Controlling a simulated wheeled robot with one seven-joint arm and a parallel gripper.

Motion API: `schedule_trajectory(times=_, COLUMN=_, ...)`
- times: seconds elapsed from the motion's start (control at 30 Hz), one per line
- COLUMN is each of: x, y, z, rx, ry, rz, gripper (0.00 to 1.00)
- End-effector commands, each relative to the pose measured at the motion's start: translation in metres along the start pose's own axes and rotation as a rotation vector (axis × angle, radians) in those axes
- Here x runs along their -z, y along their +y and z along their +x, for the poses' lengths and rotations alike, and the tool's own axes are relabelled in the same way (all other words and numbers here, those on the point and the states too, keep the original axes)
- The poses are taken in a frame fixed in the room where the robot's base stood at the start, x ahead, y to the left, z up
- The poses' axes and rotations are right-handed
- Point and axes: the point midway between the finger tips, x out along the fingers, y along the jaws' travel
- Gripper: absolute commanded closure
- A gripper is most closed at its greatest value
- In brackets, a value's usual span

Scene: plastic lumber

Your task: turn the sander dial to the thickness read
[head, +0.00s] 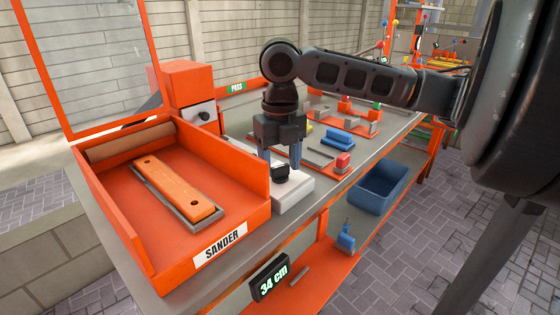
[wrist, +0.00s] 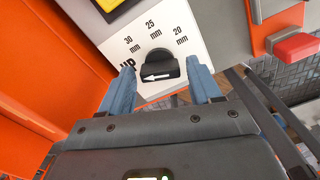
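The sander (head: 255,208) is an open orange box at the left with a wooden plank (head: 175,188) on a grey plate inside. A black dial (head: 281,172) sits on a white panel (head: 290,195) beside its right wall. The panel (wrist: 190,22) reads 30, 25 and 20 mm. My gripper (head: 281,160) is over the dial. Its blue fingers (wrist: 161,80) are spread open on either side, apart from the dial as far as I can see.
A display (head: 270,277) on the bench front reads "34 cm". An orange block with another black knob (head: 203,116) stands behind the sander, near a green PASS sign (head: 237,86). A blue bin (head: 380,188) and several small coloured parts lie to the right.

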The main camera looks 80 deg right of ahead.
Motion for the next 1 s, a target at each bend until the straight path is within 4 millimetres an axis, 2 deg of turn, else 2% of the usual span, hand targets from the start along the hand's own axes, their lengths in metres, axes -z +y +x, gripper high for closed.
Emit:
schedule_trajectory(times=0.07, x=-0.0001, y=0.0, z=-0.0001, rx=0.0, ry=0.0, rz=0.0, gripper=0.45)
schedule_trajectory(times=0.47, x=-0.0001, y=0.0001, z=-0.0003, rx=0.0, ry=0.0, rz=0.0, gripper=0.83)
schedule_trajectory(times=0.77, x=-0.0001, y=0.0003, z=-0.0008, rx=-0.001, ry=0.0, rz=0.036, gripper=0.84)
schedule_trajectory(times=1.0, x=-0.0002, y=0.0004, z=-0.0014, rx=-0.002, ry=-0.001, rz=0.169, gripper=0.84)
